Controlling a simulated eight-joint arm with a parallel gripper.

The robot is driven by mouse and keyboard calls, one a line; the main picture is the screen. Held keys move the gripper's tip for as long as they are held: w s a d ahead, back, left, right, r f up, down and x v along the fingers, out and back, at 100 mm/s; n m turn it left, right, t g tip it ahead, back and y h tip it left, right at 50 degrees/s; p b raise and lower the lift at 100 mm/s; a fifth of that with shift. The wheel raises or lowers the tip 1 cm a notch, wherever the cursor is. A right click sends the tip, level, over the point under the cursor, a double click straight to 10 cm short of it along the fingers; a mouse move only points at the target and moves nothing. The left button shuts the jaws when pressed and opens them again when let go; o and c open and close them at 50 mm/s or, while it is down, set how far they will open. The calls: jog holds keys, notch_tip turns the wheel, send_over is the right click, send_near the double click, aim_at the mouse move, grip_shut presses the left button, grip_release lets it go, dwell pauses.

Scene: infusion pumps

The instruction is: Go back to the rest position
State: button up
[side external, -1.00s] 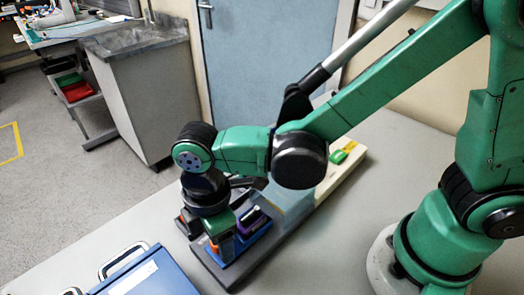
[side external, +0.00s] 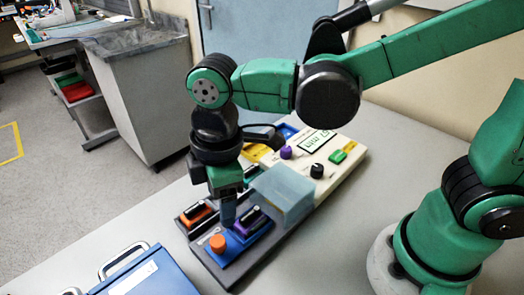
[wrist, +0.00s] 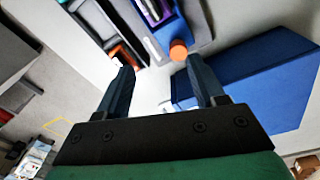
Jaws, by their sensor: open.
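My gripper (side external: 228,212) hangs pointing down above the near end of the pump, in the side view. In the wrist view its two dark fingers (wrist: 162,72) are spread apart with nothing between them. Below it, the pump's blue part (side external: 247,240) carries an orange knob (side external: 217,243), which also shows near the right finger in the wrist view (wrist: 179,50). A purple and black piece (side external: 246,222) sits beside the gripper. An orange and black piece (side external: 195,214) lies to the left. The exact gap between fingertips and pump is hard to judge.
A translucent blue cover (side external: 284,194) stands just right of my gripper. The cream panel (side external: 345,180) behind has a display, a purple knob (side external: 286,152), a black knob (side external: 317,170) and a green button (side external: 338,157). A blue case (side external: 145,276) stands at the front left.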

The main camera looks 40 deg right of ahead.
jog(key=d+m+t, duration=0.1)
jog(key=d+m, duration=0.1)
jog(key=d, duration=0.1)
jog(key=w+d+r+m+t, duration=0.1)
jog(key=d+m, duration=0.2)
jog(key=d+r+m+t, duration=0.1)
jog(key=d+m, duration=0.1)
jog(key=d, duration=0.2)
jog(key=shift+w+r+m+t+y, duration=0.2)
jog(key=shift+r+m+t+y, duration=0.05)
jog(key=shift+m+t+y, duration=0.05)
jog(key=d+m, duration=0.1)
jog(key=d, duration=0.1)
jog(key=d+m+t, duration=0.1)
jog(key=m, duration=0.1)
jog(key=d+m+t, duration=0.1)
jog(key=d+m, duration=0.1)
jog(key=shift+s+d+r+h, duration=0.25)
jog(key=shift+s+d+h, duration=0.05)
jog(key=shift+d+h, duration=0.1)
jog(key=shift+d+m+t, duration=0.45)
jog(key=shift+m+t, duration=0.05)
jog(key=shift+m, duration=0.1)
